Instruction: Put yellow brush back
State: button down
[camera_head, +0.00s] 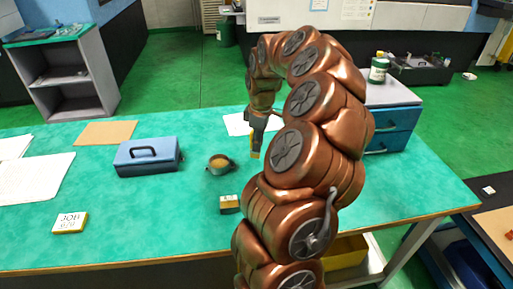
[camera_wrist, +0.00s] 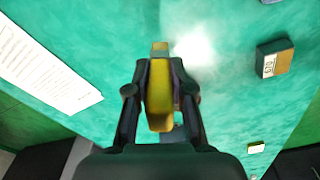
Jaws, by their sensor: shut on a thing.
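The yellow brush (camera_wrist: 160,97) is between the fingers of my gripper (camera_wrist: 159,72) in the wrist view, pointing away from the palm. In the head view my gripper (camera_head: 257,138) hangs above the green table, with the brush's yellow end (camera_head: 255,155) showing just below the fingers. My gripper is shut on the brush, and the brush appears apart from the table top. A round grey pot (camera_head: 219,171) with tan contents stands to the left of it. The brush's usual place cannot be told from these views.
A blue toolbox (camera_head: 148,157) stands left of the pot. A small dark and yellow box (camera_head: 229,204) lies in front, and a lettered block (camera_head: 70,222) lies at the front left. Papers (camera_head: 36,178) cover the left end. The green table (camera_head: 140,225) is clear between them.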

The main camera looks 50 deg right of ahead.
aim_at(253, 154)
jog(key=shift+w+d, duration=0.15)
jog(key=shift+w, duration=0.25)
jog(key=shift+f+p, duration=0.45)
jog(key=shift+f, duration=1.35)
jog(key=shift+f, duration=0.15)
jog(key=c, duration=1)
grip_release()
